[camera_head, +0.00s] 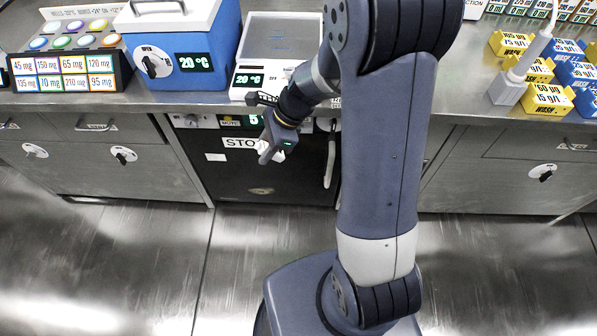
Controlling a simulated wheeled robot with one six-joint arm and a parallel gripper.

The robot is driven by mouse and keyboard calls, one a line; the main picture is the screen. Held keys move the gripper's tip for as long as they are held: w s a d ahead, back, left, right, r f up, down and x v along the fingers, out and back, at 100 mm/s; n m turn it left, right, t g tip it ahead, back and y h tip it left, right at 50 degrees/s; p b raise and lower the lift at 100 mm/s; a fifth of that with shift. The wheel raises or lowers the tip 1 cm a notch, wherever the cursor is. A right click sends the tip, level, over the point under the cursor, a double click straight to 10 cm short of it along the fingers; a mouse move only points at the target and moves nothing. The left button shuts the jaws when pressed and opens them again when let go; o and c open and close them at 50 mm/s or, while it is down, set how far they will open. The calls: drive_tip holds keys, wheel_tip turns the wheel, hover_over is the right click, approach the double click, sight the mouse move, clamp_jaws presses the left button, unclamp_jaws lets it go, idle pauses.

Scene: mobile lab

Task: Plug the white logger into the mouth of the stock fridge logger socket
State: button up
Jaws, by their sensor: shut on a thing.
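My gripper (269,153) is in front of the stock fridge (232,175), a dark-fronted unit under the bench. It points down and to the left. It is shut on the white logger (263,147), of which only a small pale part shows between and beside the fingers. The fridge's label, reading "STO", is partly hidden behind my gripper. Small fittings and a green digit display sit along the fridge's top edge. I cannot make out which fitting is the logger socket or whether the logger touches the fridge front.
A pale vertical handle (330,155) is at the fridge's right side. Above, the bench carries a blue 20 °C box (180,45), a white balance (275,50), a panel of mg labels (68,72) and yellow blocks (547,98). The metal floor in front is clear.

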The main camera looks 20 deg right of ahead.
drive_tip(key=d+f+n+t+h+b, duration=0.3)
drive_tip(key=d+f+n+h+b, duration=0.4)
drive_tip(key=f+n+b, duration=0.4)
drive_tip(key=d+f+n, duration=0.1)
drive_tip(key=n, duration=0.2)
drive_tip(key=shift+w+d+f+n, duration=0.15)
drive_tip(key=shift+w+d+n, duration=0.05)
drive_tip(key=shift+w+n, duration=0.1)
drive_tip(key=shift+w+d+p, duration=0.1)
drive_tip(key=shift+w+d, duration=0.2)
drive_tip(key=shift+w, duration=0.6)
drive_tip(key=shift+w+d+p, duration=0.1)
drive_tip(key=shift+w+d, duration=0.2)
drive_tip(key=shift+w, duration=0.65)
drive_tip(key=shift+w+d+p, duration=0.1)
drive_tip(key=shift+w+d, duration=0.2)
drive_tip(key=shift+w, duration=0.6)
drive_tip(key=shift+w+d, duration=0.2)
drive_tip(key=shift+w, duration=0.45)
drive_tip(key=shift+w+d, duration=0.2)
drive_tip(key=shift+w, duration=0.4)
